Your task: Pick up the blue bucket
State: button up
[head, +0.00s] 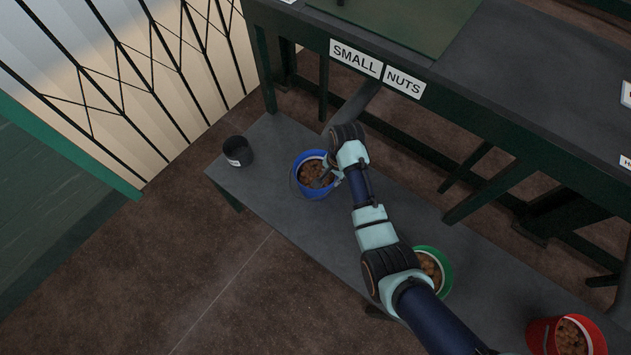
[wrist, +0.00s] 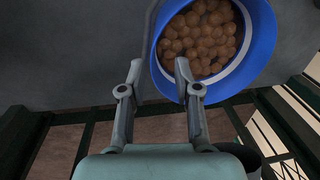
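The blue bucket (head: 300,187) stands on the grey bench, filled with round brown nuts. In the wrist view the blue bucket (wrist: 262,35) is at the upper right, its rim and the nuts inside facing the camera. My gripper (wrist: 158,68) is open, with its two fingers apart. The right fingertip overlaps the bucket's near rim in the picture; the left fingertip is to the left of the bucket. I cannot tell whether either touches it. In the head view my gripper (head: 326,177) is at the bucket's right side, partly hidden by my wrist. A thin handle shows beside the bucket.
A black cup (head: 238,152) stands left of the bucket on the grey bench (head: 262,225). A green bucket (head: 445,262) is partly behind my arm, and a red bucket (head: 541,337) is at the lower right. A dark table (head: 480,100) with a "SMALL NUTS" label stands behind.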

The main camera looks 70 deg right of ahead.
aim_at(331, 184)
notch_tip(331, 184, down, 6)
jog(key=b, duration=0.4)
jog(key=shift+w+d, duration=0.1)
jog(key=shift+r, duration=0.2)
grip_shut()
